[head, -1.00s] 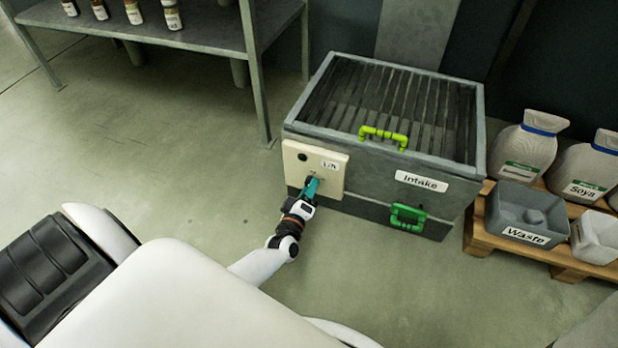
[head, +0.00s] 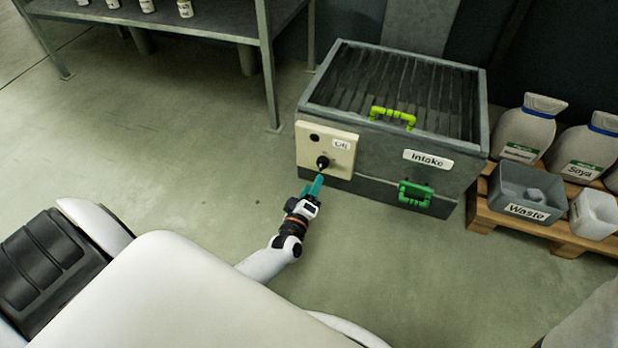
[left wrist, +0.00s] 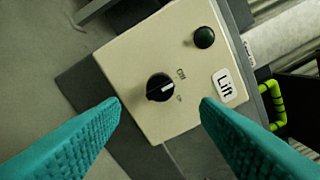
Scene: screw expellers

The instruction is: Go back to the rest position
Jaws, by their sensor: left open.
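My left gripper (head: 313,186) is open and empty, a little in front of and below the cream control panel (head: 317,151) on the intake box. Its two teal fingers (left wrist: 160,105) frame the black rotary knob (left wrist: 160,87) in the left wrist view, apart from it. The knob also shows in the head view (head: 322,162). A dark round button (left wrist: 204,37) and a "Lift" label (left wrist: 224,86) are on the same panel. My right gripper is not in view.
The grey intake box (head: 390,152) has a barred top and green handles. A metal shelf (head: 215,24) stands at the back left. Floor between is clear.

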